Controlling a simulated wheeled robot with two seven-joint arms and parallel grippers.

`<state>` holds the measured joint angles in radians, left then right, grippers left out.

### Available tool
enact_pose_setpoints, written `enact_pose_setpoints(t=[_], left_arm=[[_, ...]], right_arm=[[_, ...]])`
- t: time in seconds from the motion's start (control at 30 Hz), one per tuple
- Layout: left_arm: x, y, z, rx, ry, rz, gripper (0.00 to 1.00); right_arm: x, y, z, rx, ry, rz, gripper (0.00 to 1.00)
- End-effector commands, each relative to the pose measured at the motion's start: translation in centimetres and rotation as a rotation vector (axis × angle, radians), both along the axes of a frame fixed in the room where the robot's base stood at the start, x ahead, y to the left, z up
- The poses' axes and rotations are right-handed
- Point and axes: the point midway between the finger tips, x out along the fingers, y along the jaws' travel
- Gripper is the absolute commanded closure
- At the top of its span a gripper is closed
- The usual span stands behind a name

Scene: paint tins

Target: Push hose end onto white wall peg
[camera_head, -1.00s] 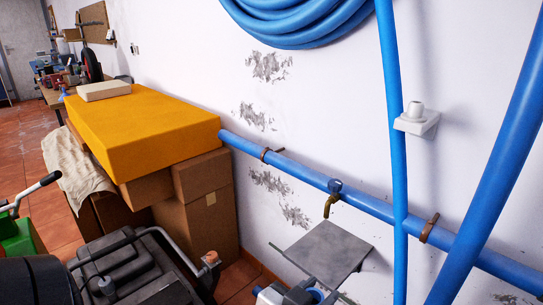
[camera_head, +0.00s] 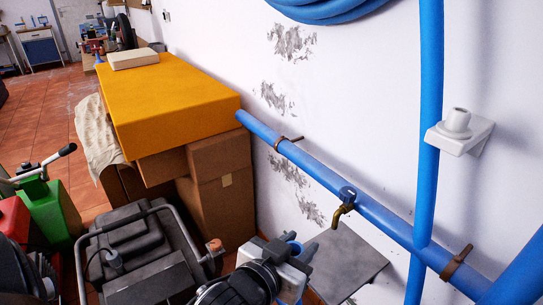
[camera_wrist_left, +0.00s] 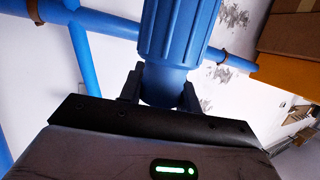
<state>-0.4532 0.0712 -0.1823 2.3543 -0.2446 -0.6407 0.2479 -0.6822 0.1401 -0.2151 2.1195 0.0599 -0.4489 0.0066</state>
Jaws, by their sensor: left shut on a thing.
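The white wall peg (camera_head: 457,122) sticks up from a white bracket on the wall, at the right of the head view. Nothing sits on it. My left gripper (camera_head: 300,252) is low in the middle of the head view, well below and left of the peg. In the left wrist view, my left gripper (camera_wrist_left: 160,90) is shut on the ribbed blue hose end (camera_wrist_left: 172,45), which points away from the gripper. In the head view the hose end is mostly hidden, with only a little blue showing at the gripper. My right gripper is not in view.
A blue pipe (camera_head: 385,220) with a brass tap (camera_head: 342,210) runs along the wall. A vertical blue pipe or hose (camera_head: 428,110) passes just left of the peg. A grey plate (camera_head: 345,262) lies below the tap. Cardboard boxes (camera_head: 222,205) and a yellow block (camera_head: 170,105) stand left.

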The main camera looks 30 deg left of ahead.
Motion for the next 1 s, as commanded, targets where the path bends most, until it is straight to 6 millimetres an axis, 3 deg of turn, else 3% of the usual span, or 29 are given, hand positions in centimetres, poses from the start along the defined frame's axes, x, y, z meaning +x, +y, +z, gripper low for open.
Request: enact_pose_setpoints(t=[0.03, 0.1, 0.23, 0.37, 0.77, 0.97, 1.0], left_arm=[[0.9, -0.6, 4.1, 0.007, -0.015, -0.029, 0.83], [1.6, -1.0, 7.3, 0.007, -0.011, -0.046, 0.83], [2.4, -0.7, 12.0, 0.016, -0.002, -0.031, 0.83], [2.7, 0.4, 14.7, 0.024, -0.001, 0.011, 0.83], [2.7, 1.1, 15.2, 0.019, 0.000, 0.042, 0.83], [0.9, 1.0, 13.1, 0.011, 0.006, 0.042, 0.83], [0.5, 1.0, 12.8, 0.013, 0.005, 0.042, 0.83]], right_arm=[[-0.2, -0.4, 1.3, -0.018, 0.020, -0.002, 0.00], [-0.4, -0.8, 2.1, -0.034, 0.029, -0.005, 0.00], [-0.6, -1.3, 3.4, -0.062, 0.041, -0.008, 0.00], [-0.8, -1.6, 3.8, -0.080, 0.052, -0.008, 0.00], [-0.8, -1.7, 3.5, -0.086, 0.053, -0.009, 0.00], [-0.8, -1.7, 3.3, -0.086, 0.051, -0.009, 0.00], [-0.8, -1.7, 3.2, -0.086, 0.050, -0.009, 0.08]])
